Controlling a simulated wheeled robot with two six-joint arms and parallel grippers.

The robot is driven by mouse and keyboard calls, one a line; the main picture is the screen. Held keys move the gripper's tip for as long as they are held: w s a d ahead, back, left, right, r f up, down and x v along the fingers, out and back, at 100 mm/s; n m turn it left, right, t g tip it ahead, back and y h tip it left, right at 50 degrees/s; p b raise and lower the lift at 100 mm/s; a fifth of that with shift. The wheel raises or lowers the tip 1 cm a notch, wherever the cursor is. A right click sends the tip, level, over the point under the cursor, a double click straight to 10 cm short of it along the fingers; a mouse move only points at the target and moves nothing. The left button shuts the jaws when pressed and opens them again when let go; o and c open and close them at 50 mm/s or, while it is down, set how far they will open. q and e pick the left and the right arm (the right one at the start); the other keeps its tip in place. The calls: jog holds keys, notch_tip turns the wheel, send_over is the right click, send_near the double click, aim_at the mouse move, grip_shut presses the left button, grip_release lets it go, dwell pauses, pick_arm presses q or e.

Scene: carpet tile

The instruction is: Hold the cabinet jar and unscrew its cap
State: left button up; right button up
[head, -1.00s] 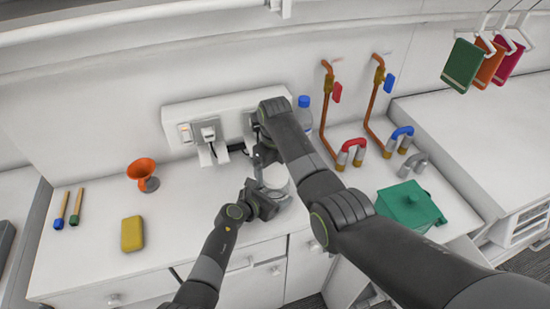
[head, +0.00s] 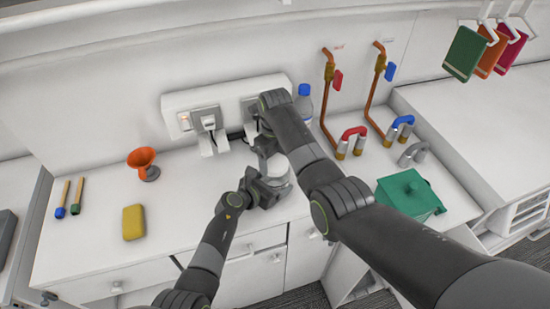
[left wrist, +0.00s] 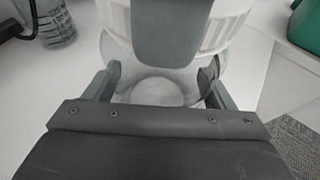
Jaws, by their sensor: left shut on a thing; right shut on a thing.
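The jar (head: 283,188) stands on the white counter near its front, partly hidden by my arms in the head view. My left gripper (head: 266,190) is shut on the jar's body from the front left. In the left wrist view, its fingers (left wrist: 160,88) lie on both sides of the clear jar (left wrist: 160,92). The white ribbed cap (left wrist: 228,28) sits above the clear body. My right gripper (head: 266,145) comes down from above and is shut on the cap; its fingertips are mostly hidden by its arm. A grey finger of it covers the cap's middle in the left wrist view.
A blue-capped bottle (head: 304,104) stands behind the right arm. A socket panel (head: 225,97) is on the wall. Free room lies left of the jar.

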jog(key=n, duration=0.4)
jog(key=shift+n, duration=0.4)
jog(key=n, duration=0.9)
jog(key=shift+r, duration=0.1)
jog(key=n, duration=1.4)
jog(key=shift+n, duration=0.3)
jog(key=n, duration=1.2)
jog(key=shift+n, duration=0.3)
jog(key=n, duration=1.1)
jog(key=shift+n, duration=0.4)
jog(key=shift+r, duration=0.25)
